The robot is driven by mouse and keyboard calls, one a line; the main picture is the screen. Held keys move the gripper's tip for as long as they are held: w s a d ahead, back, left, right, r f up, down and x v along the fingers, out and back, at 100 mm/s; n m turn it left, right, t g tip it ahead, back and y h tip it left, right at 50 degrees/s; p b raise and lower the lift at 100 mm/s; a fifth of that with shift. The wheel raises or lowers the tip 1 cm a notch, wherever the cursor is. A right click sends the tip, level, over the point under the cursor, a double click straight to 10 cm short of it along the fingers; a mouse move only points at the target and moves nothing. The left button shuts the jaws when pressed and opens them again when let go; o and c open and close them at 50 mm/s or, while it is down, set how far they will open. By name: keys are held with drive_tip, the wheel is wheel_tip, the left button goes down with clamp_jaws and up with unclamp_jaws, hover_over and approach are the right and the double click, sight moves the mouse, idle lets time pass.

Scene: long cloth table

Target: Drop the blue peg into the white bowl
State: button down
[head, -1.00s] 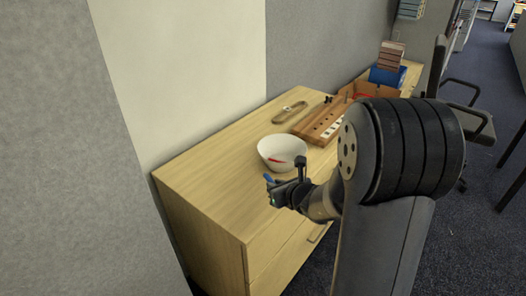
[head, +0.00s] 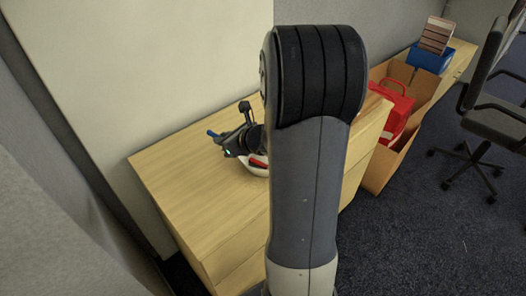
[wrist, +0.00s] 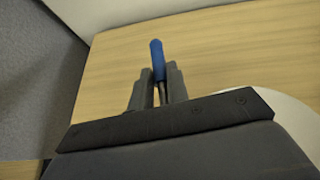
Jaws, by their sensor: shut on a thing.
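My gripper (wrist: 158,90) is shut on the blue peg (wrist: 156,58), which sticks out beyond the fingertips in the wrist view. In the head view the blue peg (head: 212,133) shows at the left end of my gripper (head: 222,139). The white bowl (head: 257,170) is partly hidden behind my gripper and arm, with something red at its rim. A white curved edge of the bowl (wrist: 297,118) shows at the right of the wrist view. The peg is left of the bowl in the head view, over bare wood.
The wooden cabinet top (head: 190,185) is clear to the left and front. A cardboard box (head: 418,85) with a red item (head: 392,103) stands at the right, with a blue bin (head: 431,57) behind. A chair (head: 497,115) stands on the carpet. A wall borders the cabinet.

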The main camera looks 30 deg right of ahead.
drive_tip(key=s+d+r+p, duration=0.4)
drive_tip(key=s+d, duration=0.7)
drive_tip(key=d, duration=0.1)
wheel_tip(320, 180, down, 6)
drive_tip(key=b, duration=0.5)
drive_tip(key=shift+a+r, duration=0.1)
drive_tip(key=shift+r, duration=0.1)
drive_tip(key=c, duration=1.3)
unclamp_jaws()
drive_tip(key=shift+r, duration=0.1)
drive_tip(key=p+v, duration=0.1)
drive_tip(key=v, duration=0.9)
drive_tip(key=shift+s+r, duration=0.1)
drive_tip(key=shift+s, duration=0.2)
